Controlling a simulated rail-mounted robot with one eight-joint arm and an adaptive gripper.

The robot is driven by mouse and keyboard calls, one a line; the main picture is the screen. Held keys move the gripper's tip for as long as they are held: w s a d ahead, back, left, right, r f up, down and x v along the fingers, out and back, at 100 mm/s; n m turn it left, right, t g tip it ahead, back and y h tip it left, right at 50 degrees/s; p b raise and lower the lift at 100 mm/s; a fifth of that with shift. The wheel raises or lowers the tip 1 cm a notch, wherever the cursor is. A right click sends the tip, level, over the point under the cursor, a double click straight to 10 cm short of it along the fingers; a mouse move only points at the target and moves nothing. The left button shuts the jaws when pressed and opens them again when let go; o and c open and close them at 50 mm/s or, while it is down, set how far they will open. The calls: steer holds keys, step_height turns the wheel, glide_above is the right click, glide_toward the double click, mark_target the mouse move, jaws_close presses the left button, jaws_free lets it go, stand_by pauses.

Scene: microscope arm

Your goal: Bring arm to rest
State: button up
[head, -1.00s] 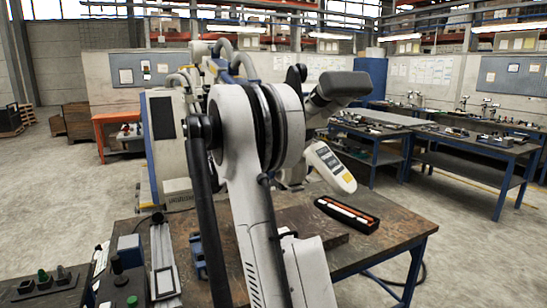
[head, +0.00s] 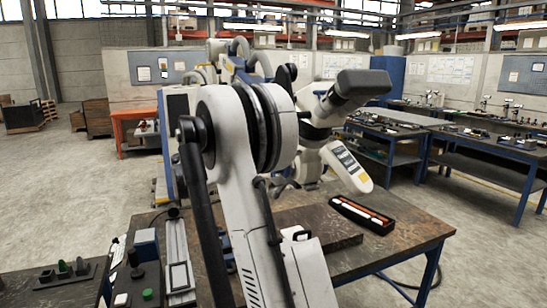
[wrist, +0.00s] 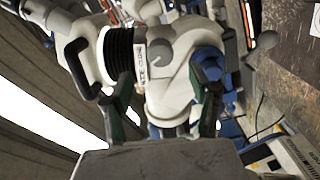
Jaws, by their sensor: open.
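The microscope's grey head (head: 363,86) and white body with a keypad panel (head: 346,166) stand out over the table, right of centre in the head view. A large white jointed arm, probably mine, fills the foreground and hides parts behind it. I cannot make out my gripper in the head view. In the wrist view my gripper (wrist: 164,103) has its two dark fingers spread apart. A white rounded housing (wrist: 166,70) with a black ribbed collar and a black handle (wrist: 77,68) lies between and beyond them. I cannot tell whether the fingers touch it.
A dark worktable (head: 408,226) carries a black tray (head: 361,214) with white and orange pieces. A control box with a green button (head: 147,294) and a metal rail stand at the left front. Blue-legged benches (head: 482,150) line the right.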

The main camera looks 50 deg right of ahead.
steer(key=shift+v, duration=0.8)
steer(key=s+a+f+n+t+y, duration=0.3)
steer(key=s+a+f+t+y, duration=0.2)
steer(key=a, duration=1)
steer(key=s+a+f+n+t+y+b, duration=0.1)
steer(key=s+a+f+n+t+y, duration=0.2)
steer(key=a, duration=1.3)
steer(key=s+a+f+n+t+y, duration=0.2)
steer(key=s+a+f+t+y, duration=0.5)
steer(key=s+a, duration=0.4)
steer(key=a+f+t, duration=0.1)
steer(key=a, duration=0.3)
steer(key=shift+s+a+n+b, duration=0.25)
steer(key=shift+a+n+b, duration=0.15)
step_height(320, 180, up, 14)
steer(key=p, duration=1.3)
steer(key=shift+f+p, duration=0.2)
steer(key=shift+p, duration=0.15)
